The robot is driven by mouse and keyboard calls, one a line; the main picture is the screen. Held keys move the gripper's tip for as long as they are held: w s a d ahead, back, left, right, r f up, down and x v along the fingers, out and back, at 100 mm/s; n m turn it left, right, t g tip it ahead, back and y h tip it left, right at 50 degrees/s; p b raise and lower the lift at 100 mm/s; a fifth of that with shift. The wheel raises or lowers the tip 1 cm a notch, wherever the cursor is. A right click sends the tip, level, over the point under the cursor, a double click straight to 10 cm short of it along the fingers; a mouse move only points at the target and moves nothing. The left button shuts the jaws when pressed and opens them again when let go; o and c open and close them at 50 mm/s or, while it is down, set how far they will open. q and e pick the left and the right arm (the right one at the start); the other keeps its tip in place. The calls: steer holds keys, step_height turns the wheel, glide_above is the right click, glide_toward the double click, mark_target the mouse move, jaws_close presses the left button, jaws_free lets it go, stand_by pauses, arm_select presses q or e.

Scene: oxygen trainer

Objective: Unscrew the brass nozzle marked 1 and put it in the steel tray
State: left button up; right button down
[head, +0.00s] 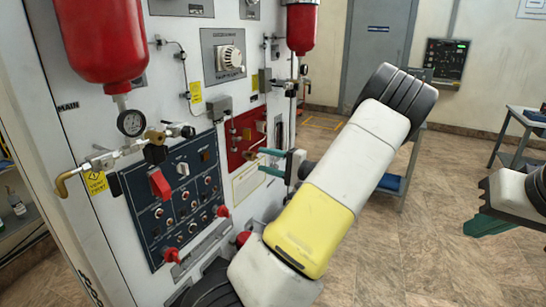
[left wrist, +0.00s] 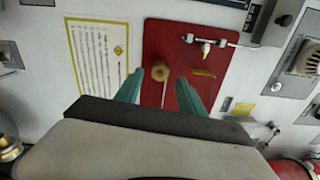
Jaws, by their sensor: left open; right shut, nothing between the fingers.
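A brass nozzle (left wrist: 160,72) sticks out from the red panel (left wrist: 205,22) in the left wrist view. I cannot read a number on it. In the head view the red panel (head: 240,132) is on the cabinet front. My left gripper (head: 262,160), with teal fingers, is open in front of this panel. In the left wrist view the fingers (left wrist: 158,92) lie to either side below the nozzle, apparently not touching it. My right gripper (head: 490,222) is shut and empty at the right edge, partly cut off. I cannot make out a steel tray.
The cabinet carries red cylinders (head: 105,40), a pressure gauge (head: 131,123), a brass pipe (head: 75,180) and a blue switch panel (head: 140,215). A blue-topped table (head: 528,118) stands at the far right. The floor (head: 430,262) between is clear. My left arm hides part of the room.

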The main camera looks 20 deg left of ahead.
arm_select(q)
steer(key=shift+m, duration=1.1)
steer(key=m, duration=0.3)
steer(key=shift+m, duration=1.9)
steer(key=shift+m, duration=0.6)
